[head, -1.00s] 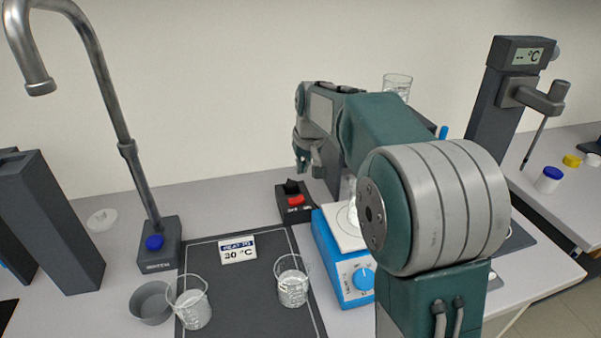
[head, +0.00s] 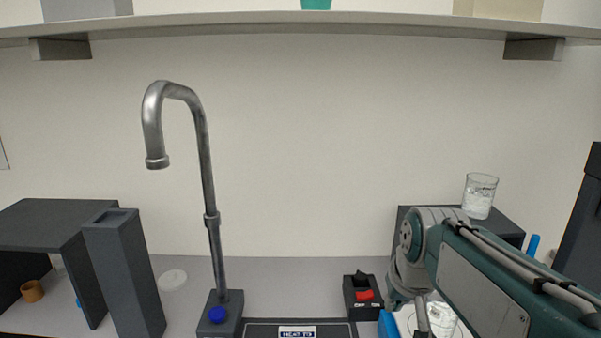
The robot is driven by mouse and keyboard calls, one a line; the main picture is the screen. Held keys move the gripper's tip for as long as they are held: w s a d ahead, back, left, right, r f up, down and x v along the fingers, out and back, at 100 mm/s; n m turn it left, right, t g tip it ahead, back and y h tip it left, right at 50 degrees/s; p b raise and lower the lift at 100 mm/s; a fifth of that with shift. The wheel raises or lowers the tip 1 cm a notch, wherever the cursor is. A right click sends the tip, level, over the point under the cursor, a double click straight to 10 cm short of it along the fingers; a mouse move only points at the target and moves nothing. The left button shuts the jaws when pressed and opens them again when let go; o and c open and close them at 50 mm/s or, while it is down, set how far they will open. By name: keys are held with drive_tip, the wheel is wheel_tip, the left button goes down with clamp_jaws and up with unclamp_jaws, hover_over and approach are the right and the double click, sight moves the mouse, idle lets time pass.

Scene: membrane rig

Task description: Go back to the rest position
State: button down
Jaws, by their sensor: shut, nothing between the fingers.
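My arm comes in from the right edge in the head view and bends down at a grey and teal wrist. My gripper (head: 423,322) points down at the bottom of the picture, shut and empty, with its tips near the lower edge.
A black box with a red switch (head: 365,295) stands left of the gripper. A tall tap (head: 212,220) with a blue button rises further left. A beaker (head: 479,195) stands on a dark box behind my arm. A shelf (head: 300,28) runs overhead.

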drive_tip(key=s+f, duration=0.2)
drive_tip(key=s, duration=0.5)
drive_tip(key=s+f+t, duration=0.1)
drive_tip(key=s+f, duration=0.1)
drive_tip(key=s, duration=0.6)
drive_tip(key=shift+a+f, duration=0.2)
drive_tip(key=shift+f, duration=0.2)
